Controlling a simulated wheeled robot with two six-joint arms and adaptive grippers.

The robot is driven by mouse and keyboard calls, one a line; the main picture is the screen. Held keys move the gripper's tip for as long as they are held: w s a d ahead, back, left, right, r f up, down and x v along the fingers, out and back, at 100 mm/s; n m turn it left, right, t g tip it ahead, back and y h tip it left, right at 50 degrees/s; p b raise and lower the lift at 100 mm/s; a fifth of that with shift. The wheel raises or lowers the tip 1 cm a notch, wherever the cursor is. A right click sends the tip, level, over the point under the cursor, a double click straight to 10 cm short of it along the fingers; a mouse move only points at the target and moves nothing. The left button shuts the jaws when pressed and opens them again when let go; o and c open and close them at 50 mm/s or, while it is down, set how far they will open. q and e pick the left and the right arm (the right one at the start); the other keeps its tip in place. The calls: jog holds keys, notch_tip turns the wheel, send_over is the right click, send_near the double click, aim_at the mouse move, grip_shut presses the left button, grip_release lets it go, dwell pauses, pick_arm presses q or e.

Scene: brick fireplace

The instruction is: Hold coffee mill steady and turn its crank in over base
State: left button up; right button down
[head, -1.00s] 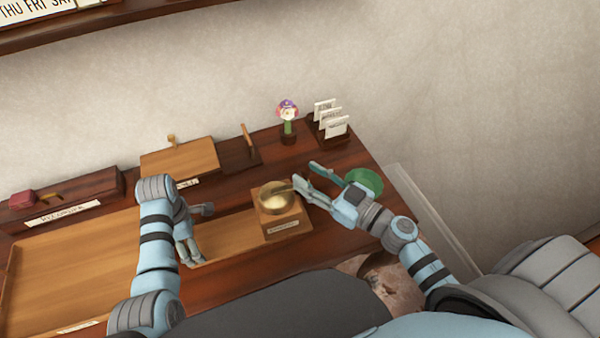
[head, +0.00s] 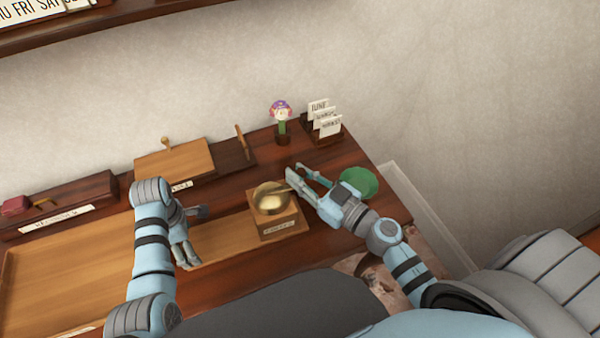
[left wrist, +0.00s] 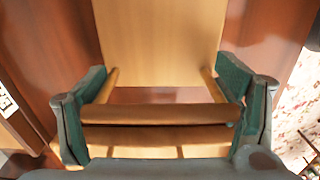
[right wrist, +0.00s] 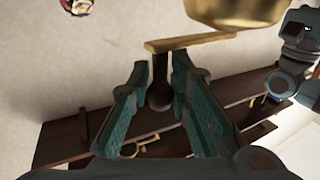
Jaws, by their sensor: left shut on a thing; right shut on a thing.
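The coffee mill (head: 275,216) is a wooden box with a brass domed top and a label on its front. It stands upright at the right end of a long wooden base board (head: 226,235). A brass crank arm (right wrist: 190,42) reaches from the top towards my right gripper (head: 298,181). That gripper is shut on the crank's dark knob (right wrist: 160,88). My left gripper (head: 193,234) is at the left end of the board. In the left wrist view, its fingers are wide apart around a wooden handle bar (left wrist: 160,114), shut on the bar's two ends.
A green bowl (head: 357,182) is close behind my right gripper. A flower ornament (head: 281,118) and a card holder (head: 325,126) stand at the back. A wooden tray (head: 70,265) lies at the left. A wall closes the back.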

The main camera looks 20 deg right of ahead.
jog(key=m+h, duration=0.1)
jog(key=h, duration=0.1)
jog(key=s+m+t+h, duration=0.1)
jog(key=h, duration=0.1)
jog(key=s+m+h, duration=0.1)
jog(key=shift+s+a+m+t+h, duration=0.25)
jog(key=shift+a+m+t+h, duration=0.05)
jog(key=shift+a+m+h, duration=0.1)
jog(key=c, duration=1.4)
grip_release()
jog(key=shift+c, duration=0.2)
